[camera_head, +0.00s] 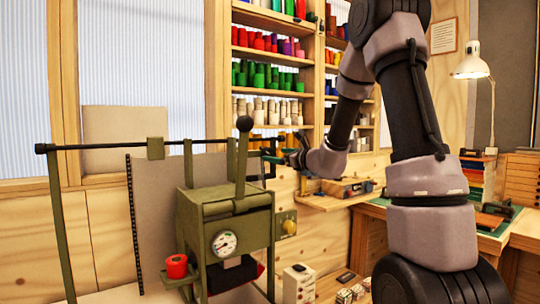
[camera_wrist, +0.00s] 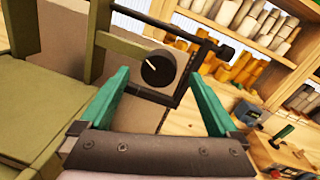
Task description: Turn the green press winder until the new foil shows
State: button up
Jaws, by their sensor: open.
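The green press (camera_head: 225,215) stands at centre-left in the head view, with a white dial gauge and an upright lever with a black ball. In the wrist view a round black knob (camera_wrist: 158,68) with a white mark sits by the press's upright, next to a dark frame; I take it for the winder. My gripper (camera_wrist: 160,77) is open, its two green fingers pointing toward the knob, which shows between the fingertips. I cannot tell whether they touch it. In the head view my gripper (camera_head: 279,157) is small, close to the press's right side, and hides the knob.
A grey sheet (camera_head: 152,195) hangs behind the press from a black bar (camera_head: 95,146). Shelves of coloured rolls (camera_head: 262,75) stand behind. A lamp (camera_head: 474,65) and a workbench (camera_head: 490,235) are at right.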

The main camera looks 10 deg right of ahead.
aim_at(271, 154)
jog(key=shift+x, duration=2.3)
jog(key=shift+c, duration=0.3)
jog(key=c, duration=1.3)
jog(key=shift+m, duration=0.4)
